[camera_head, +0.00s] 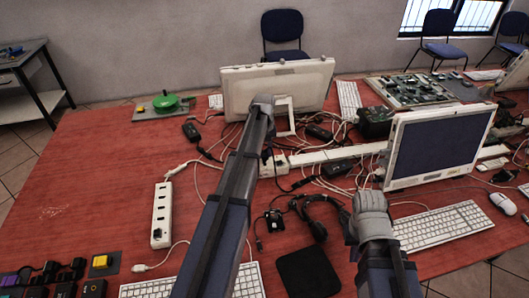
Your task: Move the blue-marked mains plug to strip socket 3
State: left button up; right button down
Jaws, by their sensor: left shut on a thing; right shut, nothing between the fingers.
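A long white strip (335,154) lies across the middle of the table, with a socket-like face at its left end. My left arm crosses in front of this area. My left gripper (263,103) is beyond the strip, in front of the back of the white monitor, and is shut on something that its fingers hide. I cannot make out a blue mark or tell which plug is the blue-marked one among the cables. My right gripper (370,203) is shut and empty, in front of the strip and near the headset. The socket numbers are too small to read.
Loose cables and black adapters (338,169) lie around the strip. A white multi-port block (161,215) lies at the left. A monitor (437,147) stands at the right, a headset (318,229) and a black pad (307,272) in front. The left table top (90,180) is clear.

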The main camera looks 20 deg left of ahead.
aim_at(161, 208)
pick_arm(q)
grip_shut()
